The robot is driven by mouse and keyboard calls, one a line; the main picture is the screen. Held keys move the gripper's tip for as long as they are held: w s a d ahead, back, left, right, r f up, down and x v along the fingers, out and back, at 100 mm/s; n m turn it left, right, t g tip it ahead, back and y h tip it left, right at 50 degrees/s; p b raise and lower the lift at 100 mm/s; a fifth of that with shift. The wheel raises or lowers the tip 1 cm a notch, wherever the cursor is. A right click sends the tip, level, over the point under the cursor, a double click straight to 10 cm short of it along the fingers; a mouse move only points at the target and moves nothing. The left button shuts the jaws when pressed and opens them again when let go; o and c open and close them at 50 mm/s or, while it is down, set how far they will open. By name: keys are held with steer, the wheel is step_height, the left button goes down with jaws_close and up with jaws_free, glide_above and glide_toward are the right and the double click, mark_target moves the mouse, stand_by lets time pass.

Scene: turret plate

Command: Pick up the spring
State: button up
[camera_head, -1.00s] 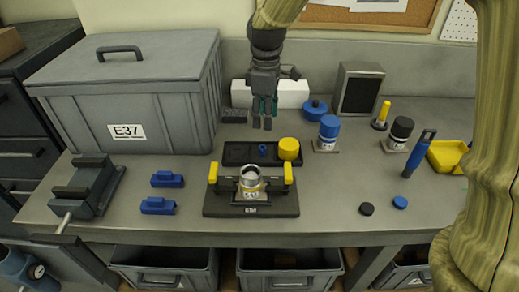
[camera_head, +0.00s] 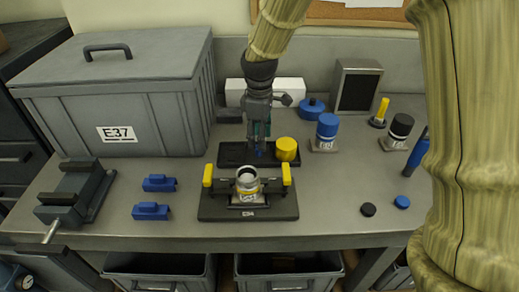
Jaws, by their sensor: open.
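A small blue piece (camera_head: 259,154), which looks like the spring, stands in the black tray (camera_head: 233,160) behind the turret fixture. It is small and partly hidden by my gripper, so its coils cannot be made out. My gripper (camera_head: 258,148) points down, open, with its fingers at the blue piece. I cannot tell whether the fingers touch it. A yellow cylinder (camera_head: 286,149) stands in the same tray, just right of my gripper.
In front is a fixture (camera_head: 249,207) with yellow clamps and a metal ring (camera_head: 247,181). Two blue blocks (camera_head: 159,183) and a vise (camera_head: 75,192) are at left. A grey lidded bin (camera_head: 120,100) stands behind. Blue-topped (camera_head: 327,126) and black-topped (camera_head: 400,126) containers are at right.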

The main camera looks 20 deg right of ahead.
steer(key=shift+w+f+p, duration=0.1)
steer(key=shift+f+p, duration=0.45)
steer(key=shift+f, duration=1.8)
steer(key=c, duration=1)
